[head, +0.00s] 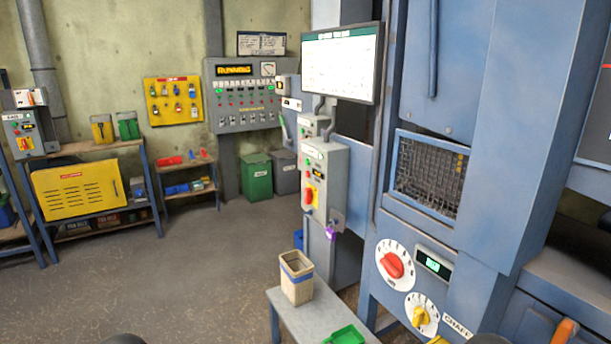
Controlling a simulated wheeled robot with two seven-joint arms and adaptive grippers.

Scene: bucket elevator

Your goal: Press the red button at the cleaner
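A grey control box (324,178) is mounted on a post beside the big blue machine (490,130). A round red button (308,196) sits low on its front, next to a yellow plate. The blue machine's front also has a red knob (391,265) on a white dial and a yellow knob (421,316) on a dial below it. I cannot tell from a label which machine is the cleaner. Neither gripper shows. Only dark rounded shapes, seemingly mine, cut the bottom edge at the left and right of centre.
A low grey bench (318,312) bears a tan bin (297,277) and a green tray (345,335), in front of the post. A white screen (341,63) hangs above the box. The floor (180,270) at left centre is clear.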

